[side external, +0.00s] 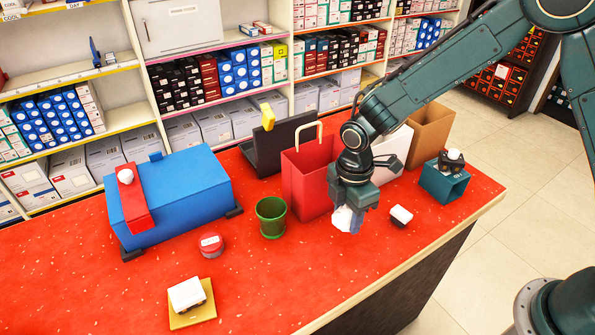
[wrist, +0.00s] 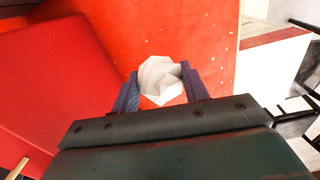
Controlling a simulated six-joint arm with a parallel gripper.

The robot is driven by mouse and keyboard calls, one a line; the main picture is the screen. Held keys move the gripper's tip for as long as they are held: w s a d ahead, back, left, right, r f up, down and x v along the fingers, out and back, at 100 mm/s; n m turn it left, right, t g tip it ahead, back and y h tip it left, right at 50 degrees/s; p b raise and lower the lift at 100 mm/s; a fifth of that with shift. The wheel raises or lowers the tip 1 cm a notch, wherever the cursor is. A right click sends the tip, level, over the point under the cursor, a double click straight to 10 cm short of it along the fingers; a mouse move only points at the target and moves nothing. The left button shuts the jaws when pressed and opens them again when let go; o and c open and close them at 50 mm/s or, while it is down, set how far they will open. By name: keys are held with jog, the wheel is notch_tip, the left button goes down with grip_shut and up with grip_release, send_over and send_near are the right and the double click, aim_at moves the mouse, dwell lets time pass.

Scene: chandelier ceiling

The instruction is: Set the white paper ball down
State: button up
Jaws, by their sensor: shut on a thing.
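The white paper ball (wrist: 160,80) is crumpled and faceted, and sits between the two blue-grey fingers of my gripper (wrist: 161,88) in the wrist view. In the side external view, my gripper (side external: 350,212) points down over the red counter (side external: 275,290), shut on the paper ball (side external: 344,220). The gripper is in front of and to the right of the red bag. I cannot tell the exact gap between the ball and the counter.
The red bag (side external: 305,185) with a handle stands close behind my gripper. A teal box (side external: 444,183) stands farther right. The front counter is mostly clear.

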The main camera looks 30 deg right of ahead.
aim_at(346, 224)
jog(key=shift+f, duration=1.85)
jog(key=shift+f, duration=0.1)
jog(key=o, duration=0.9)
jog(key=shift+o, duration=0.2)
notch_tip(346, 224, up, 12)
jog(key=shift+f, duration=0.1)
jog(key=shift+r, duration=0.25)
